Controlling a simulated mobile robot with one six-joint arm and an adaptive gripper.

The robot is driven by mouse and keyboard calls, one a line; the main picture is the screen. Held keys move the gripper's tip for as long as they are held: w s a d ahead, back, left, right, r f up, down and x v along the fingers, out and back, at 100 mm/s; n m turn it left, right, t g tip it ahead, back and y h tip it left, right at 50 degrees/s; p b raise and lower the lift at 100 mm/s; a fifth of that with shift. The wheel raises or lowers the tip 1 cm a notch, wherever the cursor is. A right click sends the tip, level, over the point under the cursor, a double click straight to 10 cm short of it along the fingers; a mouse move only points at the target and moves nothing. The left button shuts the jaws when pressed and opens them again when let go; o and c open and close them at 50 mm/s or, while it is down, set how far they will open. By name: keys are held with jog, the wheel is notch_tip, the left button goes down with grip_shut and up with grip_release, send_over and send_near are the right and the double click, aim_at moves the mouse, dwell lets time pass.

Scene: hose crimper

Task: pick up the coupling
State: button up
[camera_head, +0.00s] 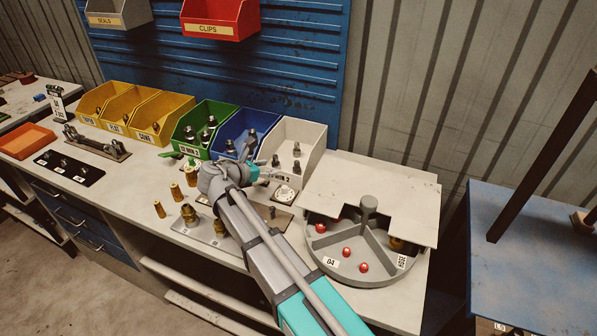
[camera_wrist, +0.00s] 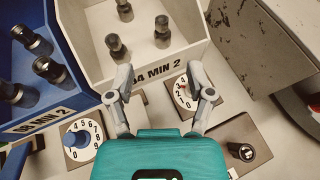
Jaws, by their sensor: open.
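Several fittings could be the coupling; the frames do not single one out. Dark metal couplings (camera_head: 297,150) stand in the white bin (camera_head: 312,140); three show in the wrist view, including one near the front (camera_wrist: 162,30). The white bin's label reads 04 MIN 2 in the wrist view. My gripper (camera_head: 268,160) is in front of the blue and white bins. In the wrist view my gripper (camera_wrist: 160,78) is open and empty, its fingers apart before the white bin's front wall.
Dials, one white (camera_wrist: 185,94) and one blue-knobbed (camera_wrist: 82,138), sit before the bins. A fitting (camera_wrist: 241,151) stands on a plate at right. Brass fittings (camera_head: 188,212) stand left of my arm. A round grey tray (camera_head: 372,276) with red balls lies right, partly under a pale plate (camera_head: 385,190).

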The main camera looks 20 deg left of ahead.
aim_at(295, 164)
jog(key=b+x, duration=0.1)
jog(key=x, duration=0.4)
jog(key=shift+w+d+f+b, duration=0.15)
jog(key=shift+w+b, duration=0.15)
jog(key=shift+b, duration=0.1)
jog(key=shift+w, duration=0.1)
jog(key=shift+b+x, duration=1.05)
jog(key=shift+x, duration=1.45)
jog(key=shift+d, duration=0.15)
grip_shut()
